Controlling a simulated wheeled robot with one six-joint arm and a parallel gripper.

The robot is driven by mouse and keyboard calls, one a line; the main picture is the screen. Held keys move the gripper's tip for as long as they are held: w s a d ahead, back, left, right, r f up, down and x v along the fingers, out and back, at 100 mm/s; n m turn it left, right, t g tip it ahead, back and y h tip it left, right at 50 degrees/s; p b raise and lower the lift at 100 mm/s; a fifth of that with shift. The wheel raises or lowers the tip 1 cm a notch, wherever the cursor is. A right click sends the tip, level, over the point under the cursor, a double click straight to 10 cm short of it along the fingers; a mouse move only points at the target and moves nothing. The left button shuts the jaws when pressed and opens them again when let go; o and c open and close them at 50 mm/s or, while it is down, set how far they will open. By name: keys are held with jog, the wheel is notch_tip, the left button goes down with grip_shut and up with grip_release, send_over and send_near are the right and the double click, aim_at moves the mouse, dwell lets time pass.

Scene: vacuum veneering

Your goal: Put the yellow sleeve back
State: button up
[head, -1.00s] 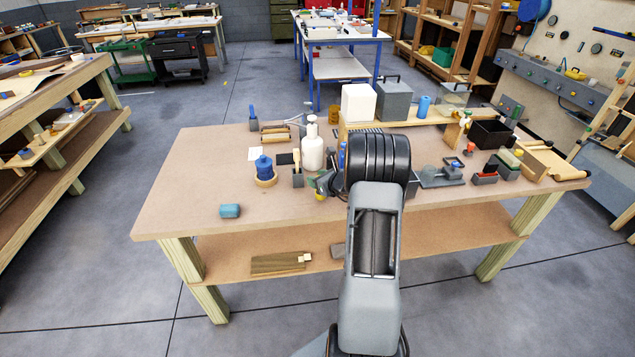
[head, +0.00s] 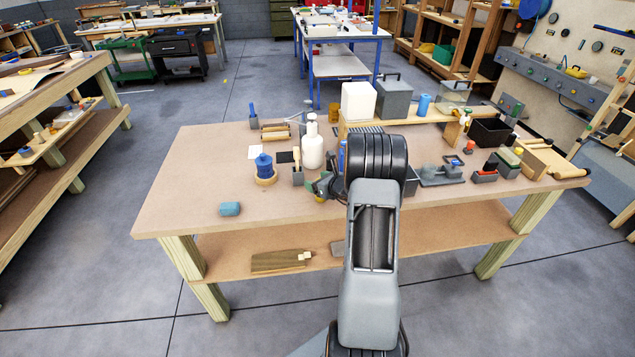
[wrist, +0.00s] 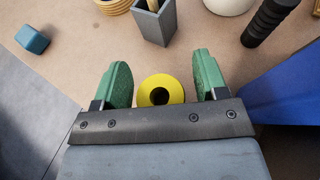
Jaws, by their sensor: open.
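The yellow sleeve (wrist: 174,91), a short ring with a dark central hole, shows end-on in the wrist view. It lies between the two green finger pads of my gripper (wrist: 163,80). The fingers are open, with a visible gap on each side of the sleeve. I cannot tell how far the fingertips are above the tabletop. In the head view my gripper (head: 322,190) is a small dark shape beside my wrist, over the front middle of the workbench (head: 180,195). My arm partly hides that area, and the sleeve is not clear there.
A grey holder (wrist: 152,24) with a stick stands just beyond the sleeve. A blue block (head: 230,209) lies front left. A blue surface (wrist: 285,108) is close on the wrist view's right.

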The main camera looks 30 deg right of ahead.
jog(key=shift+r+p, duration=0.3)
jog(key=shift+s+d, duration=0.15)
jog(key=shift+s, duration=0.2)
jog(key=b+v, duration=0.2)
jog(key=v, duration=0.8)
jog(key=s+a+r+n+g+y, duration=0.2)
jog(key=a+r+n+g, duration=0.2)
jog(key=a+n, duration=0.6)
jog(key=s+a+r+n+g+y, duration=0.3)
jog(key=a+n, duration=0.4)
jog(key=a, duration=0.5)
jog(key=s+a+r+n+g+h, duration=0.1)
jog(key=s+a+r+n+h, duration=0.1)
jog(key=s+n, duration=0.3)
jog(key=s+a+r+n+g+h, duration=0.1)
jog(key=s+n, duration=0.5)
jog(key=n, duration=0.6)
jog(key=a+r+h, duration=0.1)
jog(key=a+h, duration=0.1)
jog(key=h, duration=0.1)
jog(key=shift+a+n+h, duration=0.15)
jog(key=shift+n+h, duration=0.15)
jog(key=shift+h, duration=0.1)
